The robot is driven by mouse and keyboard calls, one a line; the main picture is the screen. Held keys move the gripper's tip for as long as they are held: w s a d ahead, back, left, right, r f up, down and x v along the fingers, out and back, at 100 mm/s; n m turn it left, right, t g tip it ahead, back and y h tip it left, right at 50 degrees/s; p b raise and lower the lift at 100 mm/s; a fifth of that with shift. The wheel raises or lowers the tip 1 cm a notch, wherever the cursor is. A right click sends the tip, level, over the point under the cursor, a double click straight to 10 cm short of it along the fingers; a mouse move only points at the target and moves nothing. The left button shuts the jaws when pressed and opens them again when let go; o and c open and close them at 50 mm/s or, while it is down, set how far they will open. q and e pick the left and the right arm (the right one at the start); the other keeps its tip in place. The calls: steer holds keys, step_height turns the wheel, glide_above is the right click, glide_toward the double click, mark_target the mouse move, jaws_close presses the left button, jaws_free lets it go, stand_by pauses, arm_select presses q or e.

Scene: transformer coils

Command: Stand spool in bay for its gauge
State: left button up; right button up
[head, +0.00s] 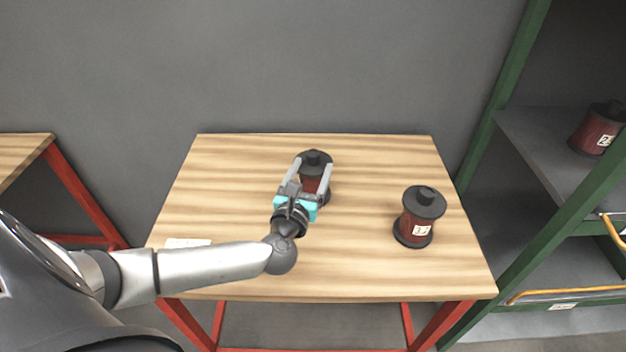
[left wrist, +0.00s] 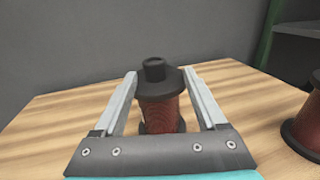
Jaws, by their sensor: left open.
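A dark-red spool with black flanges (head: 315,160) stands upright near the back middle of the wooden table (head: 230,165). My left gripper (head: 311,165) is open, with a finger on each side of this spool. The left wrist view shows the spool (left wrist: 159,110) between the two fingers (left wrist: 160,85), with a gap at least on the right. Its label is not visible. A second spool (head: 418,218), with a white label that seems to read 1.2, stands upright at the table's right. Part of it shows in the left wrist view (left wrist: 308,128). My right gripper is not in view.
A green-framed shelf rack (head: 510,165) with grey shelves stands at the right. Another labelled spool (head: 597,130) stands on its upper shelf. A white card (head: 188,243) lies at the table's front left.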

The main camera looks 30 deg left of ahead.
mark_target(316, 150)
arm_select(q)
steer(key=shift+a+b+x, duration=0.15)
steer(key=shift+b+x, duration=0.2)
steer(key=shift+x, duration=1.4)
steer(key=shift+a+b+x, duration=0.15)
steer(key=shift+b+x, duration=0.2)
steer(key=shift+x, duration=1.45)
steer(key=shift+s, duration=0.1)
jaws_close()
steer(key=shift+r, duration=0.15)
